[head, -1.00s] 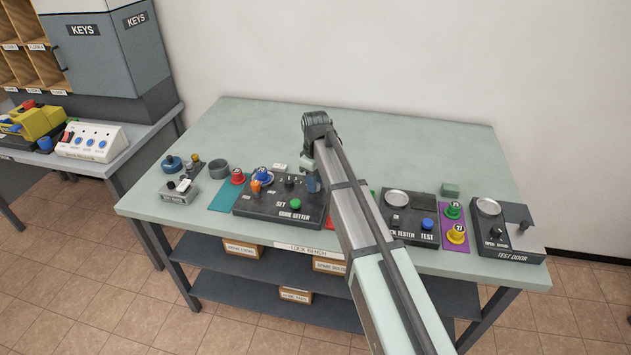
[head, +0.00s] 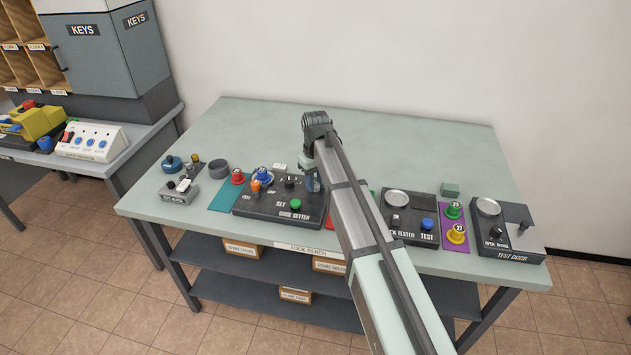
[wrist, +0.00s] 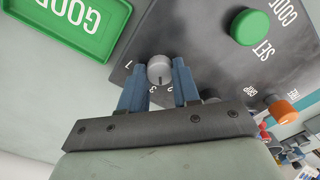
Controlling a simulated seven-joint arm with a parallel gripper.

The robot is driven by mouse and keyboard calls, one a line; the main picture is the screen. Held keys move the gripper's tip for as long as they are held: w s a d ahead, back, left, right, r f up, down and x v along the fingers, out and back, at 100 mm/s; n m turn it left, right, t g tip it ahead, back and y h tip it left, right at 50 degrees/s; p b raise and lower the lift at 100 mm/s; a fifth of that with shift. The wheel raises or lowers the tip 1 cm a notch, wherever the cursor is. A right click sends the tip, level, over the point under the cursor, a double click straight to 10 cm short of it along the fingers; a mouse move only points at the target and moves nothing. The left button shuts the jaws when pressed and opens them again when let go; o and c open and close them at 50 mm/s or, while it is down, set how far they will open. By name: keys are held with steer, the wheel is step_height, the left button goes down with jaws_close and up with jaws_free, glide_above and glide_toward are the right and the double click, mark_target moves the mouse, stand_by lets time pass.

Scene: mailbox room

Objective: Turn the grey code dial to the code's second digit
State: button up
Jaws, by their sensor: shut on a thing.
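The grey code dial (wrist: 160,69) sits on the dark code setter (head: 265,210), with a dark pointer line towards the lower edge of the wrist view. In the head view my gripper (head: 310,181) is over the right part of the code setter, and my arm and gripper hide the dial there.
A green SET button (wrist: 250,27) and an orange knob (wrist: 284,111) are on the same panel. A green tray (wrist: 72,20) lies beside it. The lock tester (head: 408,217) and test door (head: 508,235) stand to the right. The back of the bench is clear.

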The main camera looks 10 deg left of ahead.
steer(key=m, duration=0.5)
steer(key=shift+m, duration=0.3)
steer(key=m, duration=0.5)
steer(key=shift+m, duration=0.4)
steer(key=o, duration=1.1)
steer(key=shift+c, duration=0.2)
step_height(320, 180, up, 14)
steer(key=shift+f, duration=0.1)
